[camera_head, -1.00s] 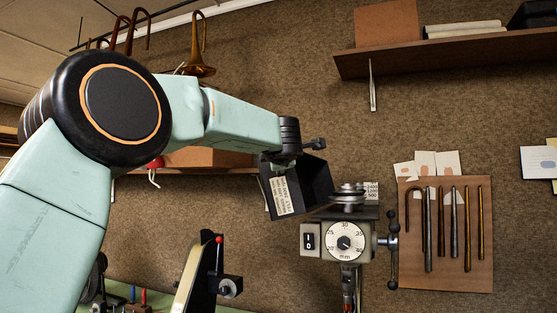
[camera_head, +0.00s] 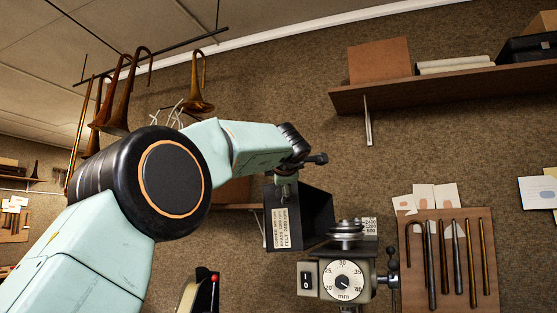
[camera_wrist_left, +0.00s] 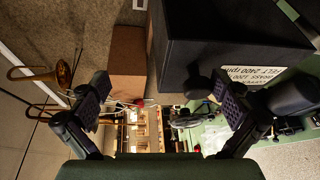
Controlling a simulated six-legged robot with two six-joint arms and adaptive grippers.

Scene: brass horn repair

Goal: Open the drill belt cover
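The belt cover (camera_head: 318,215) is a black box with a white speed label, standing open at the left of the drill head (camera_head: 345,281). The stepped pulleys (camera_head: 347,232) are exposed. In the left wrist view the cover (camera_wrist_left: 225,40) fills the upper right, and a small dark knob (camera_wrist_left: 197,88) shows under its edge. My left gripper (camera_head: 301,167) is at the cover's top edge in the head view. In the wrist view its fingers (camera_wrist_left: 165,103) are wide apart with nothing clearly held between them; the right finger is close to the cover. My right gripper is in neither view.
A tool board (camera_head: 450,260) hangs right of the drill. A wooden shelf (camera_head: 430,88) with boxes is above right. Brass horns (camera_head: 197,90) hang from a rail at upper left. The wall between the cover and the shelf is clear.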

